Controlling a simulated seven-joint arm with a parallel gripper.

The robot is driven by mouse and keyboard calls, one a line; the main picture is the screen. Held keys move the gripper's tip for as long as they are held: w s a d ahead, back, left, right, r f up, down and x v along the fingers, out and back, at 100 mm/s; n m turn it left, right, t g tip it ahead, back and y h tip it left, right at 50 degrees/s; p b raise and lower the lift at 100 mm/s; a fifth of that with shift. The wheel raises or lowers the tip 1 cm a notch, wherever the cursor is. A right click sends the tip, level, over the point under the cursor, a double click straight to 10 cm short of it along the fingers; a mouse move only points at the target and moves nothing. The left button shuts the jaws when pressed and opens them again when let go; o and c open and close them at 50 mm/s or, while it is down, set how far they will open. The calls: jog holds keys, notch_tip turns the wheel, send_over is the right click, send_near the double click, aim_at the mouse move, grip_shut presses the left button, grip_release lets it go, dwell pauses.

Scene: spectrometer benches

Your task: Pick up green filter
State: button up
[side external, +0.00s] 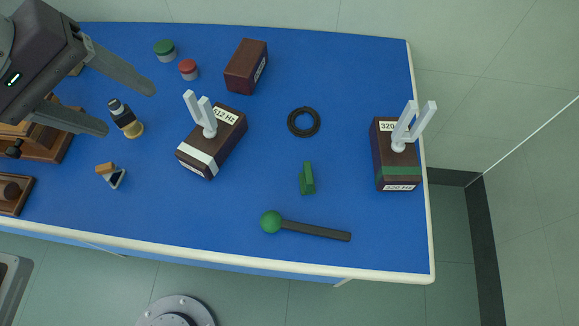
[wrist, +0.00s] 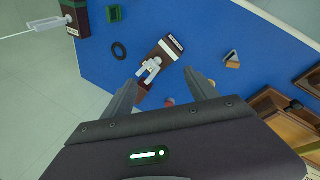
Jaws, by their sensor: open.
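The green filter (side external: 307,178) looks like a small upright green block on the blue table, right of centre in the side view. In the wrist view, the green piece (wrist: 114,13) at the top edge appears to be the same thing. My gripper (side external: 127,110) is open and empty over the left part of the table, well to the left of the filter. In the wrist view my gripper (wrist: 160,78) has its two fingers spread, with nothing between them.
Tuning forks stand on a white-banded box (side external: 197,161) and a green-banded box (side external: 385,158). A black ring (side external: 304,122) and a green-headed mallet (side external: 317,231) lie near the filter. A brown block (side external: 246,66), capped jars (side external: 165,50) and a prism (side external: 117,178) stand elsewhere.

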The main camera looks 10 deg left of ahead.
jog(key=d+n+g+h, duration=0.1)
jog(key=d+n+h, duration=0.45)
jog(key=d, duration=0.45)
jog(key=d+r+n+h, duration=0.5)
jog(key=r+n, duration=0.3)
jog(key=r, duration=0.1)
send_near(304, 177)
jog(key=x, duration=1.1)
jog(key=shift+s+d, duration=0.1)
jog(key=shift+d, duration=0.05)
jog(key=shift+r, duration=0.1)
jog(key=c, duration=1.4)
